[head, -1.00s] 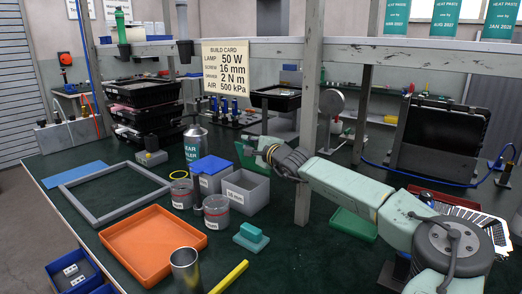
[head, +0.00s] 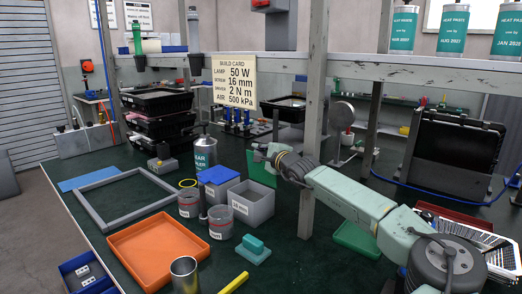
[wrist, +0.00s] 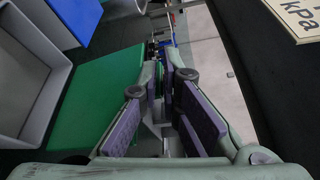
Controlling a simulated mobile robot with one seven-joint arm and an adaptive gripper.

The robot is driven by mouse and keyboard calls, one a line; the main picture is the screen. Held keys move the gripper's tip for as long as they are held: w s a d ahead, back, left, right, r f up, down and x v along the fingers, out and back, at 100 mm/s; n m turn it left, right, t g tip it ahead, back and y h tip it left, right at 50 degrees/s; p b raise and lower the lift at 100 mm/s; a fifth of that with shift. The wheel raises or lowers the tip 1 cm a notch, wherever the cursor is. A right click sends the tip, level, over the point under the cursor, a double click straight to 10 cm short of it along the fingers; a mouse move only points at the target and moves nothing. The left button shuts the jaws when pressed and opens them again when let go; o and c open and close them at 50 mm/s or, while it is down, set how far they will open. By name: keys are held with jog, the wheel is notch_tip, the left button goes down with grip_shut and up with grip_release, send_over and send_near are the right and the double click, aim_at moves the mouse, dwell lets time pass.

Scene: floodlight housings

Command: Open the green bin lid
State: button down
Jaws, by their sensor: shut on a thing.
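The green lid (head: 262,171) stands raised at the back edge of an open grey bin (head: 252,208) in the head view. In the wrist view the lid (wrist: 98,92) is a broad green panel beside the grey bin (wrist: 28,80). My gripper (head: 261,151) is at the lid's upper part, seen from the side. In the wrist view my gripper (wrist: 165,110) has its purple pads close together, shut on the lid's edge. The exact contact is partly hidden by the fingers.
A blue-lidded bin (head: 216,176) stands left of the grey bin. A grey post (head: 312,120) rises close to my arm. The build card (head: 234,80) hangs above, left of the gripper. An orange tray (head: 158,246) and labelled tins (head: 220,222) are in front.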

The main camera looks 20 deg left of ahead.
jog(key=c, duration=1.8)
grip_release()
jog(key=shift+w+f, duration=0.15)
jog(key=shift+f, duration=0.45)
jog(key=shift+o, duration=0.2)
jog(key=shift+r, duration=0.25)
notch_tip(320, 180, up, 10)
jog(key=shift+f, duration=0.1)
